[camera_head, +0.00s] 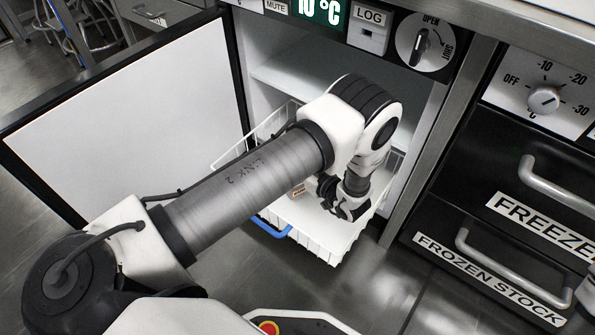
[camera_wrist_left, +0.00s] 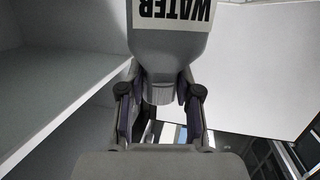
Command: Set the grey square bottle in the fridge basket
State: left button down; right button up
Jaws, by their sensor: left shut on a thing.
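In the left wrist view a grey bottle (camera_wrist_left: 165,48) with a white "WATER" label is between the fingers of my left gripper (camera_wrist_left: 160,98), which is shut on its neck. In the head view my left gripper (camera_head: 342,206) is inside the fridge opening, over the white wire fridge basket (camera_head: 322,246). The bottle is hidden there behind my arm and gripper. I cannot tell whether it touches the basket floor. The basket is pulled partly out and has a blue handle (camera_head: 271,228). My right gripper is not in view.
The open fridge door (camera_head: 125,110) stands at the left. A white shelf (camera_head: 290,75) is above the basket. A small item with an orange label (camera_head: 299,191) shows in the basket beside my arm. Freezer drawers (camera_head: 510,215) with handles are at the right.

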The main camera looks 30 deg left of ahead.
pick_arm(q)
notch_tip(320, 180, down, 3)
jog(key=shift+b, duration=0.45)
jog(key=c, duration=1.2)
grip_release()
jog(key=shift+f, duration=0.2)
jog(key=o, duration=0.4)
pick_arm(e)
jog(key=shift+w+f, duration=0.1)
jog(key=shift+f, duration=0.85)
pick_arm(q)
jog(key=p+v, duration=0.6)
jog(key=v, duration=0.1)
jog(key=shift+d+r+p, duration=0.2)
jog(key=shift+r+p, duration=0.05)
jog(key=shift+p, duration=0.1)
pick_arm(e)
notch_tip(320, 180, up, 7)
